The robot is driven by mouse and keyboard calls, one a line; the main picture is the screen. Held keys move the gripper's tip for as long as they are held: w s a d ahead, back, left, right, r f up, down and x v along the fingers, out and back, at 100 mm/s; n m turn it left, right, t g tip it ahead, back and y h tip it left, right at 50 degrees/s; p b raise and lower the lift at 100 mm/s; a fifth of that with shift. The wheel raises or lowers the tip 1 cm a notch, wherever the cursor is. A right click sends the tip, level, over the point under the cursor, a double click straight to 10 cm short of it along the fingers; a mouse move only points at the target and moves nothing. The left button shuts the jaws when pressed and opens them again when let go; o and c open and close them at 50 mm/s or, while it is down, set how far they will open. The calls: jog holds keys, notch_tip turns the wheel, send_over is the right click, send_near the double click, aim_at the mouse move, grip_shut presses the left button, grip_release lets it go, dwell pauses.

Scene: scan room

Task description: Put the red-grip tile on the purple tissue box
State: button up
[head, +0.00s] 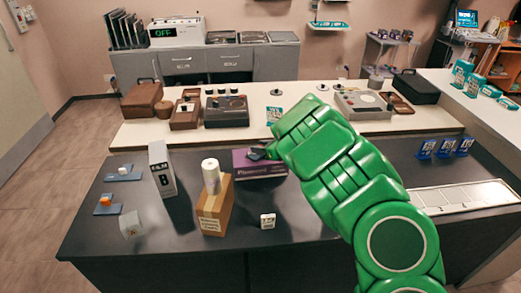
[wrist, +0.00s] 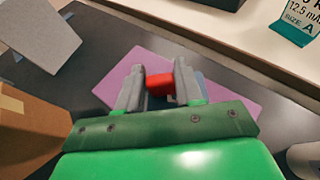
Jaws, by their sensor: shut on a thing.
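My gripper (wrist: 159,85) is shut on the red grip (wrist: 160,84) of the tile in the wrist view. The tile's plate is mostly hidden behind the fingers. The purple tissue box (wrist: 233,95) lies directly beyond the fingers, its top filling the middle of the wrist view. In the head view the purple tissue box (head: 246,168) stands on the dark counter, and my gripper (head: 258,154) is over its top at the right. I cannot tell whether the tile touches the box. The red grip is hidden in the head view.
Left of the box stand a cardboard box (head: 214,213) with a white roll (head: 210,172) and a tall white-grey box (head: 161,168). A small white item (head: 267,221) lies in front. Blue tiles (head: 122,173) lie at the far left. The counter front is mostly clear.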

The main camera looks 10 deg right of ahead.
jog(key=shift+f, duration=0.5)
jog(key=o, duration=1.1)
jog(key=shift+f, duration=0.1)
jog(key=shift+c, duration=0.2)
jog(key=v, duration=1.2)
